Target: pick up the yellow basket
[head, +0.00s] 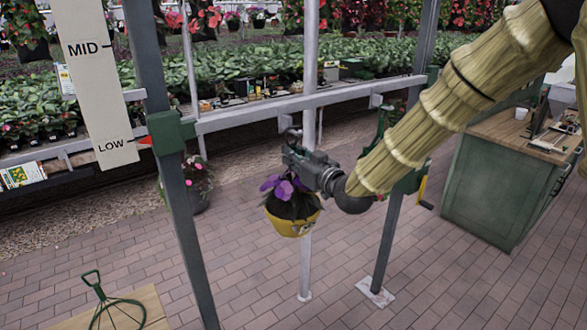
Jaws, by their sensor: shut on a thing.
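The yellow basket (293,225) is a small pot with dark soil and purple flowers (286,187) in it. It hangs in the air, roughly upright, just below my gripper (290,150), near the middle of the head view. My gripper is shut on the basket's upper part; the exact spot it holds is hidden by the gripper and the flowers. My arm reaches in from the upper right.
Metal frame posts (180,200) and a horizontal rail (265,108) stand close around the basket. A green cabinet (485,185) is at the right. A wooden board (150,305) with a green wire hanger (115,312) is at the lower left. The brick floor (260,275) is largely clear.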

